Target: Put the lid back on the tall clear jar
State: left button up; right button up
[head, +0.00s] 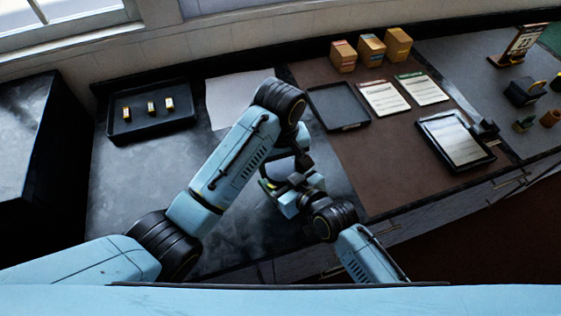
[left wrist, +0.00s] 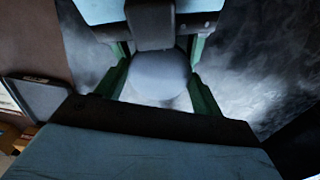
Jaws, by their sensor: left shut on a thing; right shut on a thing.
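My left arm comes in from the left and bends down over the middle of the dark worktop. In the left wrist view my left gripper (left wrist: 160,90) has its green fingers on both sides of a pale, rounded thing (left wrist: 160,75); I cannot tell whether it is the lid or part of the jar. My right gripper (head: 278,190) comes from the lower right and meets the left one closely. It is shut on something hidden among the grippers. The tall clear jar and its lid cannot be made out separately in the head view.
A white sheet (head: 240,98), an empty dark tray (head: 338,108), boxes (head: 371,50), papers and a framed tablet (head: 457,138) lie behind and right. The dark worktop (head: 125,200) left of my arm is clear.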

pick_arm(q)
jog(key=m, duration=0.3)
jog(key=o, duration=1.1)
jog(key=shift+r, duration=2.25)
jog(key=shift+c, duration=0.5)
